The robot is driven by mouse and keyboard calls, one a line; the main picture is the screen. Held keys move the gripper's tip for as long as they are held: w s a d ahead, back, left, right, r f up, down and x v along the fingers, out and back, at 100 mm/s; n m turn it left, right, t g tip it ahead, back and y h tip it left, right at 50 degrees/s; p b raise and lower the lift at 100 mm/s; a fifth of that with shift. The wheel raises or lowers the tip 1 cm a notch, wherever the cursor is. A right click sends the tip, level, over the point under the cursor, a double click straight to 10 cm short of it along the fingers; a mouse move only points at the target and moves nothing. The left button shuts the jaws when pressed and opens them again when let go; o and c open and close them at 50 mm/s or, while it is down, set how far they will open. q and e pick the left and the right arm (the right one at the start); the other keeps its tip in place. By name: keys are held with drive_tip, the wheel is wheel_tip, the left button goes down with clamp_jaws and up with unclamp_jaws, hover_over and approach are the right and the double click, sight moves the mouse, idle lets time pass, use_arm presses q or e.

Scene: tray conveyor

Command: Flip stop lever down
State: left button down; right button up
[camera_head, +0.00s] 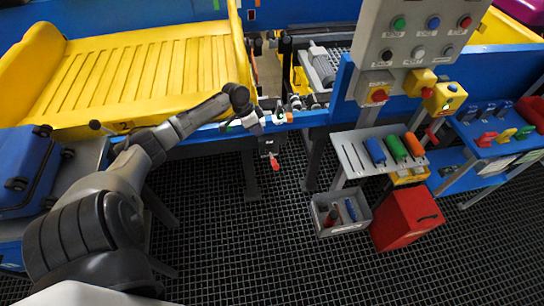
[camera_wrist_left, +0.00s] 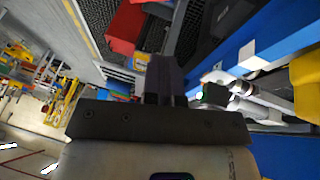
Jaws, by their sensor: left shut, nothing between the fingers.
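A small red-tipped part (camera_head: 274,163), apparently the stop lever, shows below the blue conveyor rail in the head view. My left gripper (camera_head: 270,152) is close beside it, in front of the rail; I cannot tell whether they touch. In the left wrist view the dark fingers (camera_wrist_left: 165,75) are closed together with nothing between them. The red tip cannot be made out there and may be hidden behind the fingers. My right gripper is in neither view.
A yellow tray (camera_head: 150,75) lies on the conveyor behind my left arm. A blue suitcase (camera_head: 25,170) is at left. A button panel (camera_head: 420,35), a tool shelf (camera_head: 352,150), a grey bin (camera_head: 340,225) and a red box (camera_head: 405,220) stand at right.

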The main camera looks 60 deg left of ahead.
use_arm(q)
drive_tip(key=b, duration=0.3)
approach(275, 162)
drive_tip(key=x, duration=0.3)
drive_tip(key=a+x, duration=0.1)
drive_tip(key=x, duration=0.1)
drive_tip(key=shift+w+f, duration=0.35)
drive_tip(key=shift+w, duration=0.05)
drive_tip(key=shift+d+f+b, duration=0.3)
drive_tip(key=shift+d+f, duration=0.2)
drive_tip(key=shift+f, duration=0.15)
drive_tip(key=shift+d, duration=0.1)
